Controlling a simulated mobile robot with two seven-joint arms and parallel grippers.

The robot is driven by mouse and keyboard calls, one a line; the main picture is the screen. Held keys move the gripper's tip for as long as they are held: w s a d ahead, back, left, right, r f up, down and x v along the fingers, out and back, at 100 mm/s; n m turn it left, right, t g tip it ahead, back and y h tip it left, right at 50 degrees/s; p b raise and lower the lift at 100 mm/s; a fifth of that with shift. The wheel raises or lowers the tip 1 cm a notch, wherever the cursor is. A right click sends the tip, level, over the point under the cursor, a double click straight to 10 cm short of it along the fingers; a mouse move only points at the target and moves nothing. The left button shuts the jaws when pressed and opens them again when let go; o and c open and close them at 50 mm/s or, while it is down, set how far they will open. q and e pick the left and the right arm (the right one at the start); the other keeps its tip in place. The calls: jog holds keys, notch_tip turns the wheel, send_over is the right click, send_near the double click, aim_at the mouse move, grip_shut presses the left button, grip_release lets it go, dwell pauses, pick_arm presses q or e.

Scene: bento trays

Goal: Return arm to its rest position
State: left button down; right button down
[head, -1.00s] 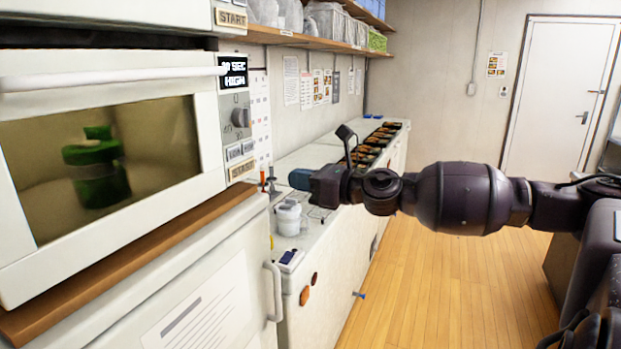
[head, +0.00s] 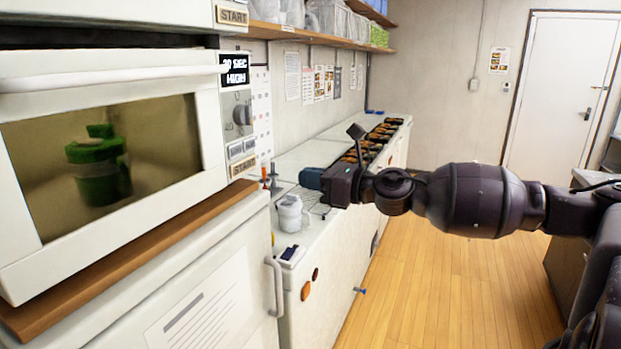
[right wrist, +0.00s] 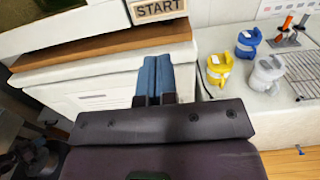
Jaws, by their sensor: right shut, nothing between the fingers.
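My right arm reaches in from the right in the head view. My right gripper (head: 311,179) points left, in the air in front of the counter and to the right of the microwave (head: 105,160). In the right wrist view its two blue fingers (right wrist: 153,78) lie together, shut and empty. Nothing touches the fingertips. My left gripper is in neither view.
The microwave door is closed, with a green stacked thing (head: 99,165) inside. A white jar (head: 289,213) stands on the counter; yellow (right wrist: 219,68) and blue (right wrist: 248,42) jars show in the wrist view. Several bento trays (head: 383,133) line the far counter. The wooden floor (head: 440,290) is clear.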

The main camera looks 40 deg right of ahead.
dwell(0.4)
jog(key=s+d+f+m+g+h, duration=0.1)
jog(key=s+f+m+h, duration=0.2)
jog(key=f+m, duration=1.1)
jog(key=s+d+f+m+h, duration=0.1)
jog(key=s+f+m+h, duration=0.3)
jog(key=f+m, duration=0.95)
jog(key=s+a+f+m+g, duration=0.4)
jog(key=s+a+f+m, duration=0.8)
jog(key=a+f, duration=0.5)
jog(key=s+f, duration=0.1)
jog(key=s, duration=0.1)
jog(key=shift+s, duration=0.4)
